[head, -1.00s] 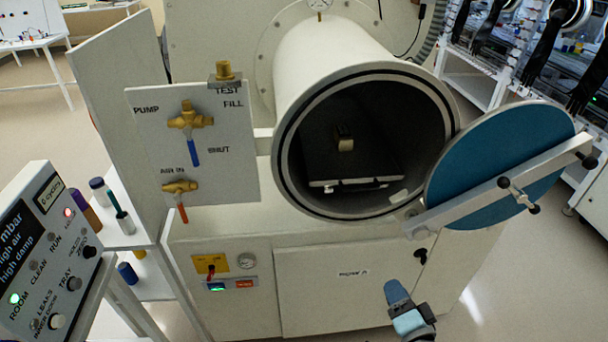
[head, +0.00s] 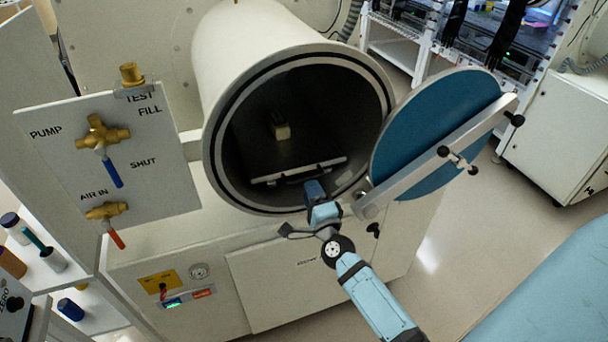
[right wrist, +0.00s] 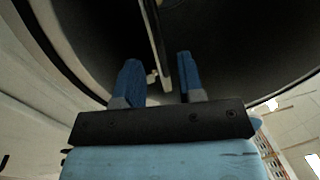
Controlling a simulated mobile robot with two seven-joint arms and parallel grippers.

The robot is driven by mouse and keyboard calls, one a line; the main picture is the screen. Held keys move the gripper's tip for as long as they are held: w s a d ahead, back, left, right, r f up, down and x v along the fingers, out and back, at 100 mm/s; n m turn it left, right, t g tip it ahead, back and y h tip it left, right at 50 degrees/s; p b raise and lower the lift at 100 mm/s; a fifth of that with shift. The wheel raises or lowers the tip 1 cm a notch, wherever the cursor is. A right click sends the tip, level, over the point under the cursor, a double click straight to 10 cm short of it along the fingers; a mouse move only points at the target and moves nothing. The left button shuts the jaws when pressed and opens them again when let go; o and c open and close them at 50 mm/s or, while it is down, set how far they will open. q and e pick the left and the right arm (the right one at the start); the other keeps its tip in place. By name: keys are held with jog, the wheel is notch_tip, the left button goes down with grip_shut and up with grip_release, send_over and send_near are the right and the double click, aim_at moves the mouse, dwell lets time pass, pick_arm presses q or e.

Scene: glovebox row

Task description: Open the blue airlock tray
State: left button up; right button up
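The airlock (head: 222,115) is a pale horizontal cylinder with a dark interior. Its round blue door (head: 440,130) stands swung open to the right. Inside lies a dark tray with a pale front bar (head: 300,171), and a small beige block (head: 281,130) sits further in. My right gripper (head: 314,188) is at the lower lip of the opening, close in front of the tray bar. In the right wrist view its blue fingers (right wrist: 158,64) are apart, with the thin bar (right wrist: 157,45) edge-on between their tips; contact cannot be told. My left gripper is not in view.
A valve panel (head: 150,190) with brass valves stands left of the airlock. The open door's crossbar (head: 430,160) and black knobs are close to the right of my right arm. Bottles (head: 50,258) stand on a shelf at lower left.

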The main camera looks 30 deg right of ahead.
aim_at(305, 178)
jog(key=x, duration=0.5)
jog(key=shift+p, duration=0.3)
grip_shut()
